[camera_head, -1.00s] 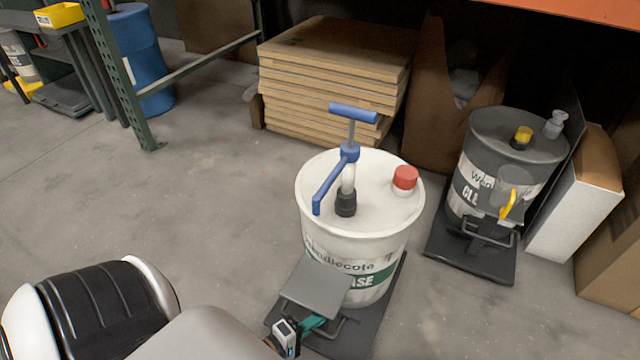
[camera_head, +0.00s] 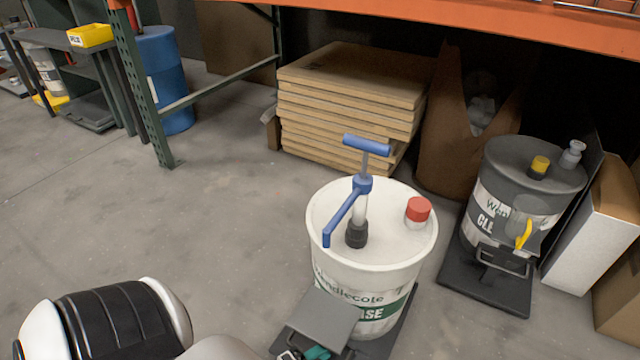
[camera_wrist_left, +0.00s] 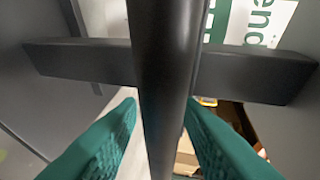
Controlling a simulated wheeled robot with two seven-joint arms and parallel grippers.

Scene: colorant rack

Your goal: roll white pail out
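The white pail (camera_head: 368,275) stands upright on a dark wheeled base (camera_head: 402,318) in the middle of the head view. It has a green label band, a blue hand pump (camera_head: 358,190) and a red cap (camera_head: 417,210) on its lid. A grey plate (camera_head: 320,318) and a handle are at its near side. My left gripper (camera_head: 308,355) is at that handle, mostly cut off by the lower edge. In the left wrist view, its teal fingers (camera_wrist_left: 160,108) lie against both sides of a dark handle bar (camera_wrist_left: 165,60). My right gripper is not in view.
A dark grey pail (camera_head: 512,205) on a similar base stands to the right, beside a white box (camera_head: 590,240). Stacked boards (camera_head: 345,110) and a brown sack (camera_head: 450,140) are behind. A green rack post (camera_head: 145,100) stands at left. The floor left of the white pail is clear.

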